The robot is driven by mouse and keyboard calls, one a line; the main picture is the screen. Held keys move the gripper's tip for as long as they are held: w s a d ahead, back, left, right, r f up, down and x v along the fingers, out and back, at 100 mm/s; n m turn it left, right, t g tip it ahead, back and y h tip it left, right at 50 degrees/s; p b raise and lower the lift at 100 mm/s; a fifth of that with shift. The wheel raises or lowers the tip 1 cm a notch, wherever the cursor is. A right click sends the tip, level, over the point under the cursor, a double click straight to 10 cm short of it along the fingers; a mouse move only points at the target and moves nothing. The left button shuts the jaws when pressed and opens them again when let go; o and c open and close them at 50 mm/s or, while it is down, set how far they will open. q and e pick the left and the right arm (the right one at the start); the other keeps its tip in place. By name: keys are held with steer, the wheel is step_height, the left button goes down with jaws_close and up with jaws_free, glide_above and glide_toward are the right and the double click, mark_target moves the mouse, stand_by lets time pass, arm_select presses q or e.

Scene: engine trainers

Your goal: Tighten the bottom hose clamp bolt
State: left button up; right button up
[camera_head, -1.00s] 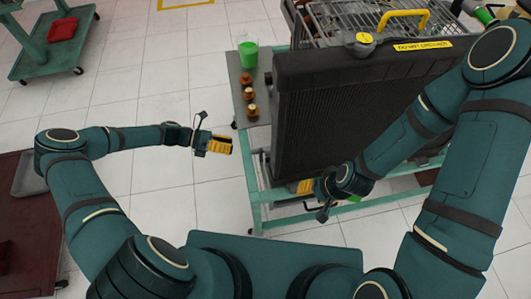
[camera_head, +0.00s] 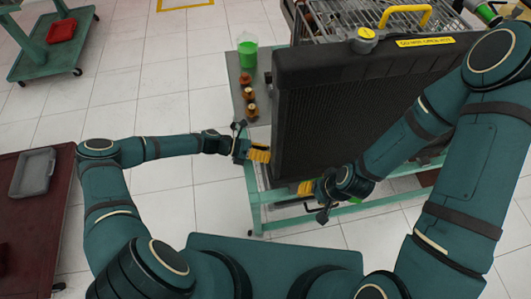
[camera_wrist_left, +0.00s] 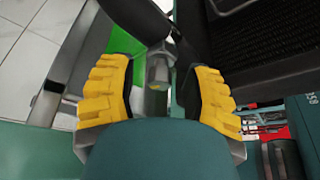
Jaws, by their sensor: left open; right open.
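The black radiator (camera_head: 345,115) stands upright on a green trolley. In the left wrist view, a black hose (camera_wrist_left: 135,18) comes down from the top. A short silver-grey metal piece (camera_wrist_left: 158,70) shows beside it, between the fingers; I cannot tell whether it is the bottom hose clamp bolt. My left gripper (camera_head: 260,153) is at the radiator's left edge; its yellow fingers (camera_wrist_left: 160,95) are open, with a gap on both sides of the metal piece. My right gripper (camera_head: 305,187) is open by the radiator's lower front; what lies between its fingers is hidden.
The trolley's left shelf (camera_head: 236,80) holds a cup of green liquid (camera_head: 247,55) and several orange-brown parts (camera_head: 248,94). A dark red table (camera_head: 40,220) with a grey tray (camera_head: 33,172) stands at left. The tiled floor between is clear.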

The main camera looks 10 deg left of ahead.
arm_select(q)
jaws_close()
steer(key=shift+s, duration=0.1)
stand_by(0.4)
steer(key=shift+m+t+y+p, duration=0.5)
steer(key=shift+m+t+p, duration=0.3)
steer(key=shift+m, duration=0.4)
steer(key=shift+s+f+m+t+y+p, duration=0.1)
steer(key=shift+m+t+y+p, duration=0.4)
steer(key=shift+m, duration=0.7)
steer(key=shift+t, duration=0.3)
